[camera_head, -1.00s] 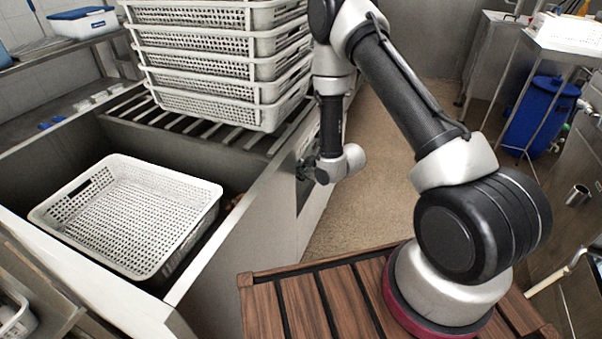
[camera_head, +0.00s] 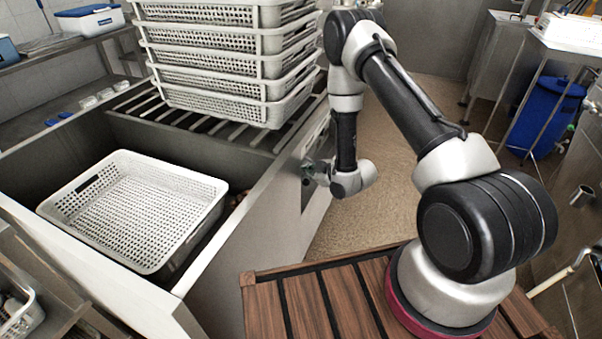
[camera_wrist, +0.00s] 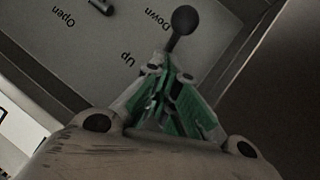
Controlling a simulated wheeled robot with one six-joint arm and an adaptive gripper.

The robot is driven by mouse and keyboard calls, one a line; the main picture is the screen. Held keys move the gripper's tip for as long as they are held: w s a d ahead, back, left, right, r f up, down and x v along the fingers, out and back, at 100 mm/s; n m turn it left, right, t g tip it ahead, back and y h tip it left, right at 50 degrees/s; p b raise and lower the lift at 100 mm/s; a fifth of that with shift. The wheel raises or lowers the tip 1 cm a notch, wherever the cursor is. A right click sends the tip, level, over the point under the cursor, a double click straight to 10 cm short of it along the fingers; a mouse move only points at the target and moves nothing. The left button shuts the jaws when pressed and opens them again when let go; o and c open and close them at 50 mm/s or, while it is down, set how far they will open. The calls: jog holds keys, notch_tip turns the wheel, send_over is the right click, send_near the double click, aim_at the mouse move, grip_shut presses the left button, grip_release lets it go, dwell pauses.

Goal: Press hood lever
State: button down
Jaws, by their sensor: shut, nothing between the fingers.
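A lever with a round dark knob (camera_wrist: 184,19) stands out from a grey panel (camera_wrist: 125,45) in the wrist view. The panel is printed "Up", "Down" and "Open", upside down in this view. My gripper (camera_wrist: 172,72) is shut and empty, with green pads on its fingers. Its tips lie at the lower end of the lever's stem in the picture; I cannot tell whether they touch. In the head view my gripper (camera_head: 308,170) is small and points left at the side of the washing unit (camera_head: 265,235); the lever cannot be made out there.
A white perforated basket (camera_head: 205,188) sits in the sunken basin. Several stacked baskets (camera_head: 235,92) stand on the slatted rack behind. A short dark handle (camera_wrist: 103,6) is near "Open" on the panel. Tan floor (camera_head: 390,205) lies open right of the unit.

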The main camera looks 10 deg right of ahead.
jog(key=shift+r, duration=0.3)
jog(key=v, duration=1)
jog(key=shift+a+r, duration=0.3)
jog(key=shift+r, duration=0.2)
